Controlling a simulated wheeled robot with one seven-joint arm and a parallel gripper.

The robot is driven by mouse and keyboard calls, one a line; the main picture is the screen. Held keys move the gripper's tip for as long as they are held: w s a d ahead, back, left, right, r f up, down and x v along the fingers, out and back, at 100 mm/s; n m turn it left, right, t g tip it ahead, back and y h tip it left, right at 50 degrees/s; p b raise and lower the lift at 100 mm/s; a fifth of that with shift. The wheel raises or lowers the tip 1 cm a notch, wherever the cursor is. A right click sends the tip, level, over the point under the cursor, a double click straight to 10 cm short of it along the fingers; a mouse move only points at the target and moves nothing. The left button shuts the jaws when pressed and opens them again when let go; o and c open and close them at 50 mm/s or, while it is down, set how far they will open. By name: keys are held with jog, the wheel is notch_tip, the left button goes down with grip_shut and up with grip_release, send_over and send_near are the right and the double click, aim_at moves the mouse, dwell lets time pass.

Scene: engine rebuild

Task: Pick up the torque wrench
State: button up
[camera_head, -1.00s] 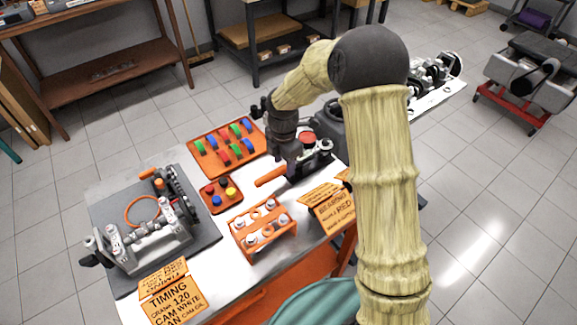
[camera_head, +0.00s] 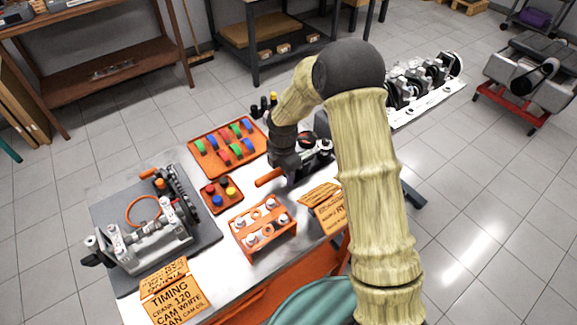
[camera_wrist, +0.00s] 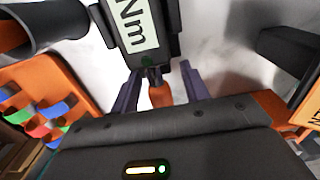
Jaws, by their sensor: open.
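The torque wrench lies on the metal bench. Its orange handle (camera_head: 269,177) sticks out to the left of my gripper in the head view. In the wrist view I see its dark housing with a white "Nm" label (camera_wrist: 135,24) and a short piece of orange grip (camera_wrist: 160,95) below it. My gripper (camera_wrist: 160,72) is open, with one dark finger on each side of the wrench in that view. I cannot tell whether the fingers touch it. In the head view my gripper (camera_head: 285,165) is low over the bench, and its fingertips are hard to make out.
An orange tray of coloured pieces (camera_head: 212,168) and a small tray of coloured caps (camera_head: 217,205) lie left of the wrench. An orange rack (camera_head: 262,248) stands in front. Orange sign cards (camera_head: 328,222) stand at right. An engine assembly on a dark mat (camera_head: 112,275) fills the left end.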

jog(key=shift+c, duration=0.4)
grip_shut()
jog(key=shift+r, duration=0.1)
notch_tip(320, 180, up, 10)
jog(key=shift+f, duration=0.1)
dwell(0.5)
jog(key=c, duration=0.6)
grip_release()
grip_shut()
